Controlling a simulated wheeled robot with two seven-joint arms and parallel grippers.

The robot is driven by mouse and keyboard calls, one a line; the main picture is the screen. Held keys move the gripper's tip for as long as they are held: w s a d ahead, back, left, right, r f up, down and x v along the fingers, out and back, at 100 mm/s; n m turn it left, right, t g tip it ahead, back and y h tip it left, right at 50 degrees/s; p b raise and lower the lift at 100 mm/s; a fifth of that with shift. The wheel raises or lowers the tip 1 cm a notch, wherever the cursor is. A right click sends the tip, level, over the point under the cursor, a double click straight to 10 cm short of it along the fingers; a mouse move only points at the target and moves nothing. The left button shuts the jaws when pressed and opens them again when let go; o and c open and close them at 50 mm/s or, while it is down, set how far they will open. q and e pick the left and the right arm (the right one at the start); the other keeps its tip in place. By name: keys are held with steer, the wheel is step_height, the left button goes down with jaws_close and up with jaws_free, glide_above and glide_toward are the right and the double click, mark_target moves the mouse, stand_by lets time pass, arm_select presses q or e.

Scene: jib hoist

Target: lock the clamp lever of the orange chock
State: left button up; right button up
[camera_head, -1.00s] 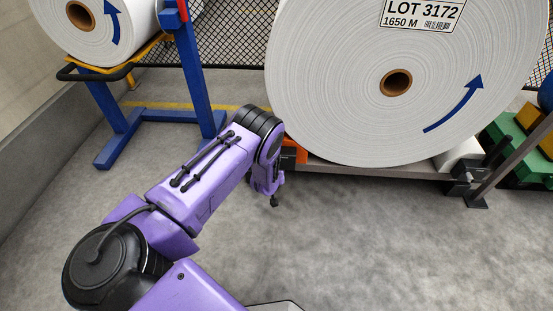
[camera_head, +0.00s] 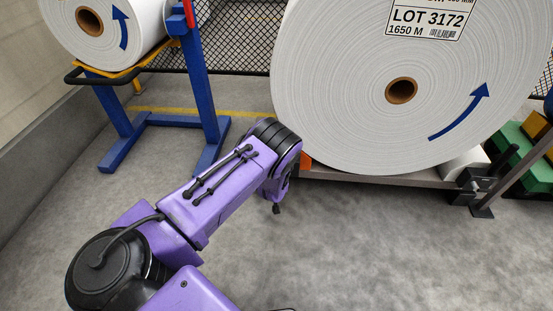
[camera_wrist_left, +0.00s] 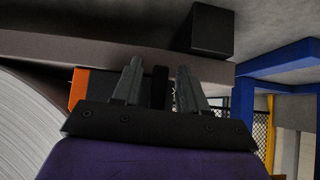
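The orange chock (camera_head: 306,160) shows as a small patch at the lower left of the big white roll (camera_head: 345,80), mostly hidden behind my left arm. In the left wrist view a strip of the orange chock (camera_wrist_left: 79,88) shows left of my fingers, with a dark part beside it. My left gripper (camera_wrist_left: 159,66) is open, its two grey fingers apart. A dark upright bar (camera_wrist_left: 160,88), possibly the clamp lever, shows between the fingers; I cannot tell whether they touch it. In the head view only a dark tip of this gripper (camera_head: 277,208) shows.
The big roll rests on a low grey rail (camera_head: 375,178) ending at a black bracket (camera_head: 470,190) on the right. A blue stand (camera_head: 205,100) with another roll (camera_head: 105,35) is at the upper left. The floor in front is clear.

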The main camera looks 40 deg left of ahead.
arm_select(q)
steer(key=shift+d+r, duration=0.1)
steer(key=shift+r, duration=0.25)
steer(key=p+v, duration=0.5)
steer(key=v, duration=0.5)
arm_select(e)
steer(key=shift+m+t+h, duration=0.3)
steer(key=shift+m+t, duration=0.1)
steer(key=r, duration=0.3)
steer(key=w+r, duration=0.1)
steer(key=r, duration=0.1)
steer(key=shift+d+r, duration=0.25)
arm_select(q)
steer(key=shift+s+f, duration=0.1)
steer(key=shift+f, duration=0.05)
